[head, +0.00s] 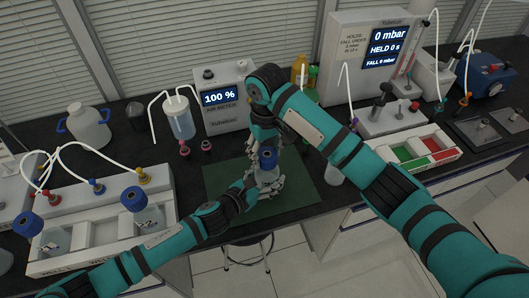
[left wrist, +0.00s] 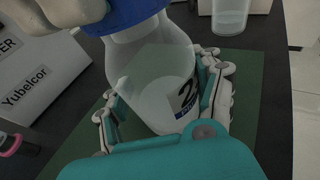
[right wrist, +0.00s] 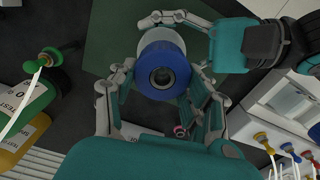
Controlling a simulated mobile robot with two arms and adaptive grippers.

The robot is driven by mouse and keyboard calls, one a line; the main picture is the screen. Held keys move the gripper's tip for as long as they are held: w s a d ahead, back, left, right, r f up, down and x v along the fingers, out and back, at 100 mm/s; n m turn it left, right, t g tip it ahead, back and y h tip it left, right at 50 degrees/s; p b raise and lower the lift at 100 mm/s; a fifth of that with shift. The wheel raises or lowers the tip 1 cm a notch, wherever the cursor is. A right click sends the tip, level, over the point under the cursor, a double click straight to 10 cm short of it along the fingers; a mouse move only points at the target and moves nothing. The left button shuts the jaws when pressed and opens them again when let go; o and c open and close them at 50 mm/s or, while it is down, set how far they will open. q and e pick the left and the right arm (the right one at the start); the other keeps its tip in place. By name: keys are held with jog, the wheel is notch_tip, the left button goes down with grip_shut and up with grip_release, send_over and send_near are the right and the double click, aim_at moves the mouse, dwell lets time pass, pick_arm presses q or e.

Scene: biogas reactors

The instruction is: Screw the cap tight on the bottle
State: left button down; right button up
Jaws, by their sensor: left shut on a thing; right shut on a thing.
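The clear bottle (left wrist: 155,80) with a "2" on its label stands upright on the green mat (head: 228,184). Its blue cap (head: 269,158) sits on the neck; in the right wrist view the cap (right wrist: 162,72) shows a dark round centre. My left gripper (head: 263,188) is shut around the bottle's body, with a finger on each side in the left wrist view (left wrist: 165,105). My right gripper (head: 266,145) comes from above and is shut on the cap, its fingers on either side in the right wrist view (right wrist: 162,88). The cap's threads are hidden.
A rack (head: 100,258) with blue-capped bottles stands at the left. The air meter (head: 220,100) is behind the mat. A tray with green and red sections (head: 450,152) and a pressure tester (head: 365,50) are at the right. The mat is bare around the bottle.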

jog(key=m, duration=0.6)
jog(key=shift+d, duration=0.1)
jog(key=m, duration=0.3)
jog(key=shift+d, duration=0.1)
jog(key=m, duration=0.6)
jog(key=shift+s+d, duration=0.1)
jog(key=shift+d, duration=0.1)
jog(key=m, duration=0.7)
jog(key=shift+s+d, duration=0.15)
jog(key=shift+d, duration=0.05)
jog(key=m, duration=0.7)
jog(key=shift+s, duration=0.2)
jog(key=o, duration=1)
